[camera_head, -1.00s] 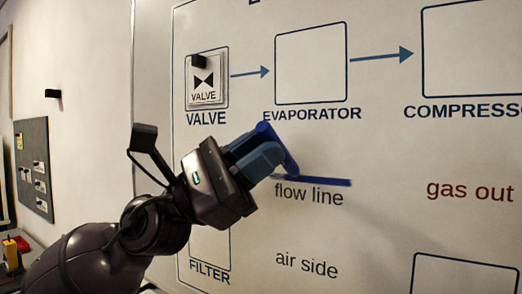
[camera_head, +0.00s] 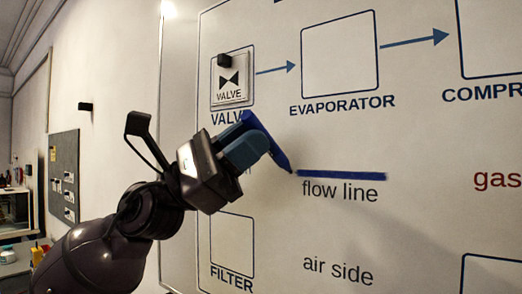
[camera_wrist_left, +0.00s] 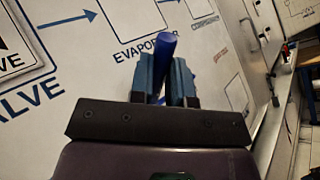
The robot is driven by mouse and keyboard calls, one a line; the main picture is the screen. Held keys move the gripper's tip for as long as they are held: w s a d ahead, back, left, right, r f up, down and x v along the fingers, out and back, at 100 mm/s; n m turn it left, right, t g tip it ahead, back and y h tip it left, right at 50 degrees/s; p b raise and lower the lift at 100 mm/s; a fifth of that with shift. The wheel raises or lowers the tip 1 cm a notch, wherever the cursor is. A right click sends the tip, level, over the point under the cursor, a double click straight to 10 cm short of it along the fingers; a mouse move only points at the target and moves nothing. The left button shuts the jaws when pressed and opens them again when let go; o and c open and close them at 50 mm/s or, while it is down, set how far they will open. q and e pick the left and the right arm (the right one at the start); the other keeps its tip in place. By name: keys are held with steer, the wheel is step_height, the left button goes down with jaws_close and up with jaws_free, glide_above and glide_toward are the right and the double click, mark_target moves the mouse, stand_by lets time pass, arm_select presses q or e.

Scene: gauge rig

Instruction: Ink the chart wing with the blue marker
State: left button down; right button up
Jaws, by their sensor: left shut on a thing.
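My left gripper (camera_head: 250,146) is shut on the blue marker (camera_head: 276,152), which slants with its tip down and right. The tip is just left of a thick blue line (camera_head: 342,175) above the words "flow line" on the white chart board (camera_head: 420,130). I cannot tell whether the tip touches the board. In the left wrist view the marker (camera_wrist_left: 166,47) stands out between the two fingers (camera_wrist_left: 165,80) of my left gripper. My right gripper is not in view.
The board has a valve card (camera_head: 231,86) with a black clip, an evaporator box (camera_head: 341,54), a filter box (camera_head: 232,245) and printed arrows. A grey panel with labels (camera_head: 65,180) hangs on the wall at left. The board's right part is clear of my arm.

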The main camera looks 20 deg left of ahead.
arm_select(q)
steer(key=shift+a, duration=0.25)
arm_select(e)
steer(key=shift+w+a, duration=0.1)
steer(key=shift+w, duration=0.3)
arm_select(q)
steer(key=shift+s, duration=0.1)
steer(key=shift+s+a+r+p, duration=0.1)
steer(key=shift+s+a+p, duration=0.15)
steer(key=shift+s, duration=0.25)
steer(key=shift+s+a+p, duration=0.1)
steer(key=shift+s+a, duration=0.1)
steer(key=shift+s, duration=0.3)
steer(key=s+a+p, duration=0.1)
steer(key=s+a, duration=0.1)
steer(key=s, duration=0.4)
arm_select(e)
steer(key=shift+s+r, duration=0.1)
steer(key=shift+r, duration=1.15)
